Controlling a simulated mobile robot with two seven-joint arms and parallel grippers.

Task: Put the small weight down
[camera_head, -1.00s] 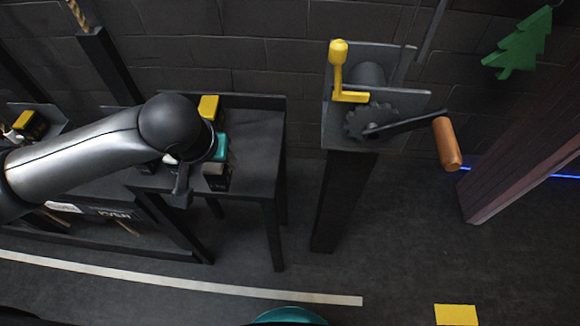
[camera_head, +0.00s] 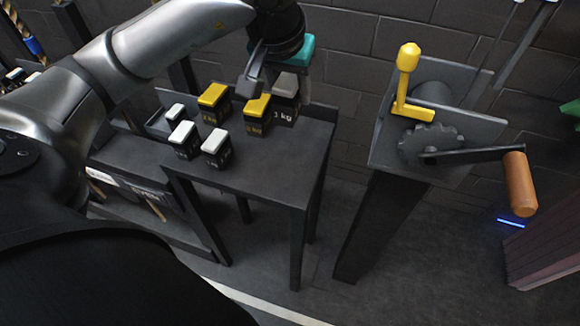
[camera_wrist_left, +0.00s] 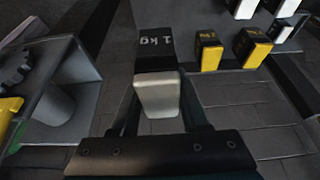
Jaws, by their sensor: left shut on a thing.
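A weight with a light grey top and dark body (camera_head: 286,88) is at the back right of the dark table (camera_head: 270,170). My left gripper (camera_head: 276,78) is shut on its top, coming from above. In the left wrist view the grey top (camera_wrist_left: 158,94) sits between the two fingers, and "1 kg" shows on its dark side. I cannot tell whether its base touches the table. Two yellow-topped weights (camera_head: 213,96) and several white-topped ones (camera_head: 182,134) stand to its left and in front. My right gripper is not in view.
A crank stand with a toothed wheel (camera_head: 430,146), yellow lever (camera_head: 407,75) and wooden handle (camera_head: 519,184) stands right of the table. A brick wall is behind. The table's front right part is clear.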

